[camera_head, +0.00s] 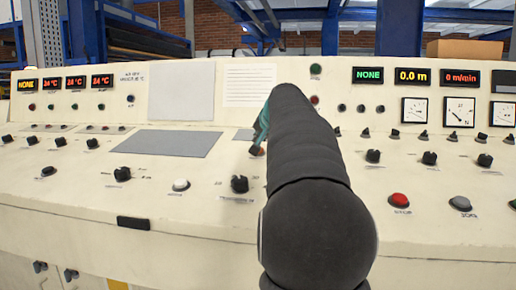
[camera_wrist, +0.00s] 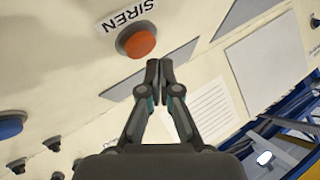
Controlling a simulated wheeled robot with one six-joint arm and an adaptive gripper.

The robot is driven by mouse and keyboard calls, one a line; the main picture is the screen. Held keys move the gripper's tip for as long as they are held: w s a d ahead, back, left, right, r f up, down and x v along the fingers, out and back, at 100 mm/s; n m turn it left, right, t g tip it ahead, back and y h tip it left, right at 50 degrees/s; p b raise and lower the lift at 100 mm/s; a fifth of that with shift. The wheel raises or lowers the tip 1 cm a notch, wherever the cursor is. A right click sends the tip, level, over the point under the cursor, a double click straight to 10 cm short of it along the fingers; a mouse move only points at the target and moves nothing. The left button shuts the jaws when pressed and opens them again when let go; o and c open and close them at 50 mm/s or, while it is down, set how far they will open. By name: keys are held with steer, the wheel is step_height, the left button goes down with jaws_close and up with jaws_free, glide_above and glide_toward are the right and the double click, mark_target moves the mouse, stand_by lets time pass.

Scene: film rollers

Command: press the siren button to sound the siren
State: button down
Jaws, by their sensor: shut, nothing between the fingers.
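The siren button (camera_wrist: 137,42) is a round orange-red button in a dark ring, with the label SIREN beside it in the wrist view. My gripper (camera_wrist: 158,72) is shut and empty, its fingertips together just below and to the right of the button in that view. They appear close to the button, but I cannot tell whether they touch it. In the head view, my arm reaches over the console, and my gripper (camera_head: 257,146) is partly hidden behind it. A small orange-brown patch shows by the fingertips there; I cannot tell whether it is the button.
The cream console (camera_head: 60,210) carries several knobs and switches around my arm. A red stop button (camera_head: 399,199) and a grey button (camera_head: 461,203) are at right, a white button (camera_head: 180,185) at left. A blue button (camera_wrist: 11,124) shows in the wrist view.

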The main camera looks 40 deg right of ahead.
steer(key=r+p, duration=0.2)
steer(key=r, duration=0.1)
steer(key=a+r+p, duration=0.1)
steer(key=r, duration=0.1)
steer(key=shift+s+p, duration=0.4)
steer(key=shift+f, duration=0.1)
stand_by(0.8)
